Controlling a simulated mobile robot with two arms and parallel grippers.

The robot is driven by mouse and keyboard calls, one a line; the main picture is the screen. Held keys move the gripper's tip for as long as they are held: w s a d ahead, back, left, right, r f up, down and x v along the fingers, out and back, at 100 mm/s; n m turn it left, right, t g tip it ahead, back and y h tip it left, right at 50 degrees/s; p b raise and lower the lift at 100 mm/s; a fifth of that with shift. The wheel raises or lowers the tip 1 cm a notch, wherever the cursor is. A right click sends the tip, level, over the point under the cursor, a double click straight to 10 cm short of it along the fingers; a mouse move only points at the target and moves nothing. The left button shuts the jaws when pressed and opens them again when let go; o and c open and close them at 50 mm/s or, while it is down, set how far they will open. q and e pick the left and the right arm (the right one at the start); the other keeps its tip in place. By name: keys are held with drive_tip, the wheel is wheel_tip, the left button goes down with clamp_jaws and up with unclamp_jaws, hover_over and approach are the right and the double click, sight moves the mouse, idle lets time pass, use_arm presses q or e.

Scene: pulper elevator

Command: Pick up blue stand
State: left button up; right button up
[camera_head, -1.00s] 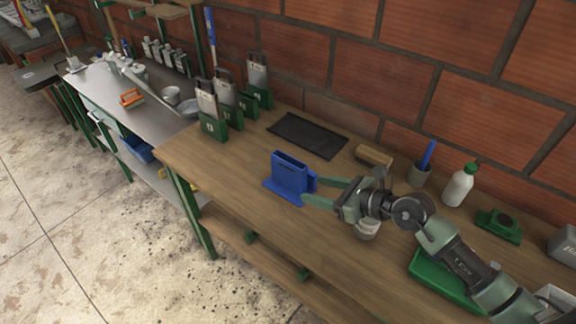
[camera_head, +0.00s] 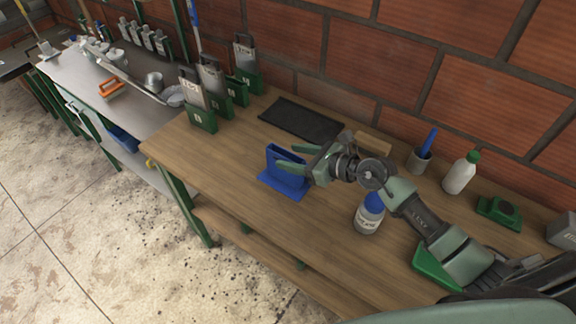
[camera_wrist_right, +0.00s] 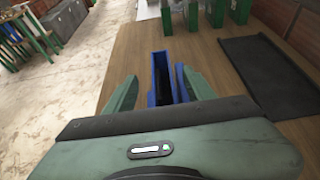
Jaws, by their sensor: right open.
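The blue stand (camera_head: 283,180) stands upright on the wooden table (camera_head: 225,195), with a flat base and a slotted upright part. My right gripper (camera_head: 302,160) is open at the stand, coming from the right, and covers part of its right side. In the right wrist view the stand (camera_wrist_right: 160,72) shows its open slot between the two green fingers of the gripper (camera_wrist_right: 158,88). Its near part is hidden by my gripper body. I cannot tell whether the fingers touch it. My left gripper is not in view.
A black mat (camera_head: 300,120) lies behind the stand. Several green holders with metal plates (camera_head: 203,118) stand at the back left. A labelled bottle with a blue cap (camera_head: 369,215) is close to my right arm. A white bottle (camera_head: 460,175) stands farther right. Table left of the stand is clear.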

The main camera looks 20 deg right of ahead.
sight(285, 155)
drive_tip(key=shift+x, duration=1.55)
drive_tip(key=c, duration=1.1)
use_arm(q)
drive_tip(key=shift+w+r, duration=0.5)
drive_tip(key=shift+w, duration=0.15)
use_arm(e)
drive_tip(key=shift+r, duration=0.1)
clamp_jaws()
